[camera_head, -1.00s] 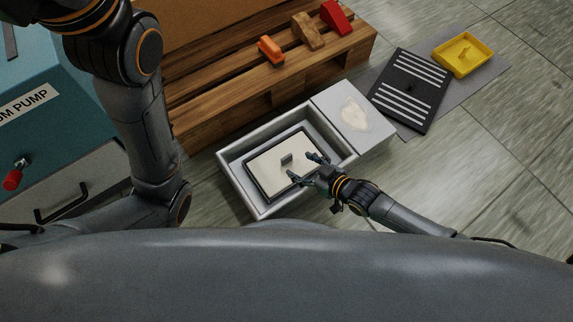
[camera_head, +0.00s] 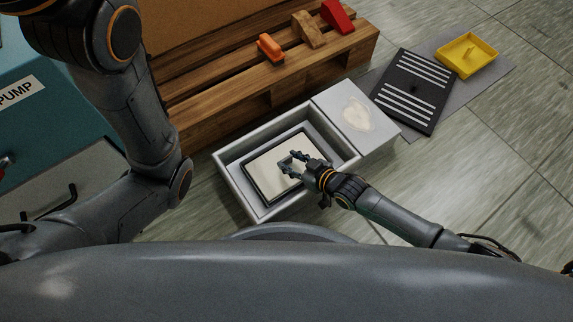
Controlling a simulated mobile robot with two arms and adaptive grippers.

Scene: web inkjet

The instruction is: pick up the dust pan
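A yellow shallow pan (camera_head: 467,54), the thing most like a dust pan, lies at the far upper right on a grey mat (camera_head: 486,83). It is well away from both grippers. My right gripper (camera_head: 287,161) is over a pale, dark-edged panel (camera_head: 262,178) inside a grey open box (camera_head: 240,191). Its fingers are apart, at either side of the panel's small grab knob, which they mostly hide. I cannot tell whether they touch it. My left arm comes in at the left, and its gripper is out of view.
A black slotted plate (camera_head: 412,92) lies beside the yellow pan. A wooden pallet (camera_head: 225,83) behind the box carries orange (camera_head: 270,47), brown (camera_head: 307,30) and red (camera_head: 338,15) blocks. A teal cabinet (camera_head: 50,120) stands left. Floor at right is clear.

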